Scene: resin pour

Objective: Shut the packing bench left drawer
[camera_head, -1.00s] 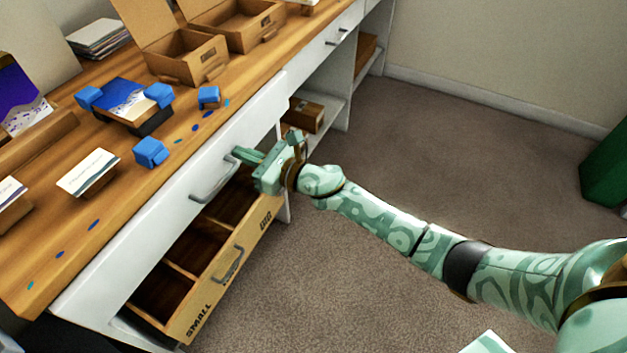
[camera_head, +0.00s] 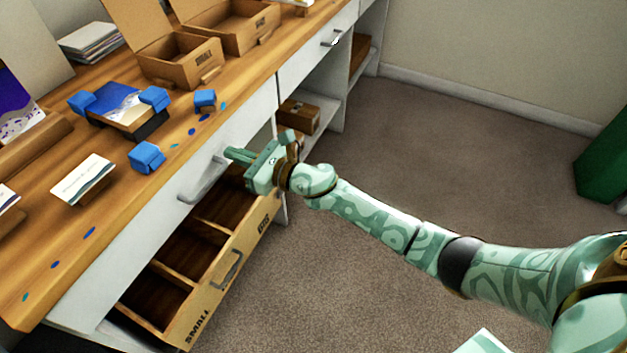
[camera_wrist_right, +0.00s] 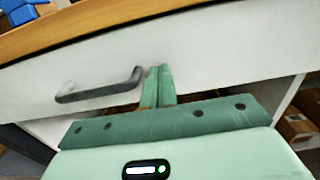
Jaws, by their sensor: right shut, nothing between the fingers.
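The left drawer of the packing bench has a white front (camera_head: 140,228) with a grey bar handle (camera_head: 203,180). Its front sits close under the wooden bench top's edge, with no clear gap visible. In the right wrist view the white front (camera_wrist_right: 215,55) and handle (camera_wrist_right: 98,88) fill the space ahead. My right gripper (camera_head: 232,155) is shut and empty, its fingertips at the front just right of the handle. In the right wrist view the closed fingers (camera_wrist_right: 158,84) are against or very near the front; I cannot tell contact exactly. My left gripper is not in view.
Below, a wooden compartment drawer (camera_head: 222,280) marked SMALL and BIG stands pulled out. The bench top (camera_head: 110,215) carries blue blocks (camera_head: 147,157), cards and open cardboard boxes (camera_head: 180,60). A small box (camera_head: 299,114) sits on a shelf. Carpet to the right is clear.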

